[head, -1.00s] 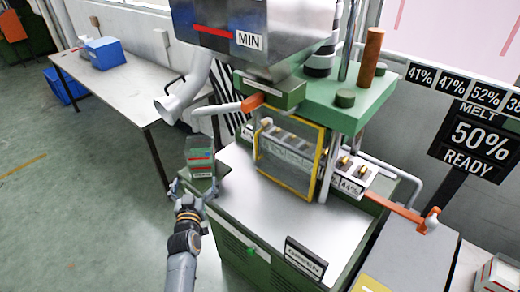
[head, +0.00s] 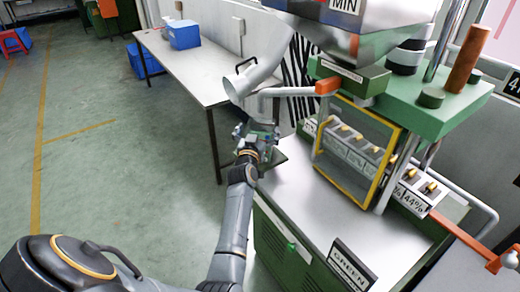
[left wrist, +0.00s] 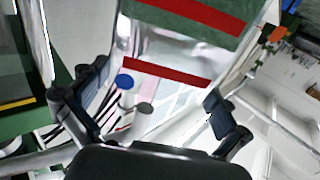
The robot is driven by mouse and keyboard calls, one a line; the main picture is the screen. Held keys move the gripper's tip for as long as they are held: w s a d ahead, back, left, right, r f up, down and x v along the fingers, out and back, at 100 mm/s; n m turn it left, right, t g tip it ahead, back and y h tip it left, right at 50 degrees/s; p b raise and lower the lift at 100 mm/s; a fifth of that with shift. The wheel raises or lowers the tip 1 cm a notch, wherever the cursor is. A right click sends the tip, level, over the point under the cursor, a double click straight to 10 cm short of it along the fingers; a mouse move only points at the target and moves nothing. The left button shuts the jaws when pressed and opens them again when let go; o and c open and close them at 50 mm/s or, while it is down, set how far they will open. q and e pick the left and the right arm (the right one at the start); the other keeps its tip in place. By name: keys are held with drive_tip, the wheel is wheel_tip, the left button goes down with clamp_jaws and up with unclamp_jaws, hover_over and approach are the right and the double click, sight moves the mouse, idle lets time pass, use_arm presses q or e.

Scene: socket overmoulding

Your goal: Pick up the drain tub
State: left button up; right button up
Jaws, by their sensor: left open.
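The drain tub, a clear box with red bands and a dark green band, stands on a small side ledge of the machine under the grey spout (head: 252,80). In the head view it is mostly hidden behind my left gripper (head: 256,137). In the left wrist view the drain tub (left wrist: 165,70) fills the upper middle, in front of and between the two spread fingers of my left gripper (left wrist: 150,112). The fingers are open, one on each side; I cannot tell whether they touch it. My right gripper is not in view.
The green machine (head: 300,235) with its metal top and yellow-framed guard (head: 318,150) stands just right of the gripper. The white bench (head: 205,72) behind left carries a blue box (head: 184,35). The floor on the left is open.

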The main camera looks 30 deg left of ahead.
use_arm(q)
drive_tip(key=shift+b+x, duration=0.4)
drive_tip(key=shift+x, duration=0.8)
drive_tip(key=shift+s, duration=0.1)
drive_tip(key=shift+d+f, duration=0.1)
drive_tip(key=c, duration=1.4)
drive_tip(key=shift+c, duration=1.2)
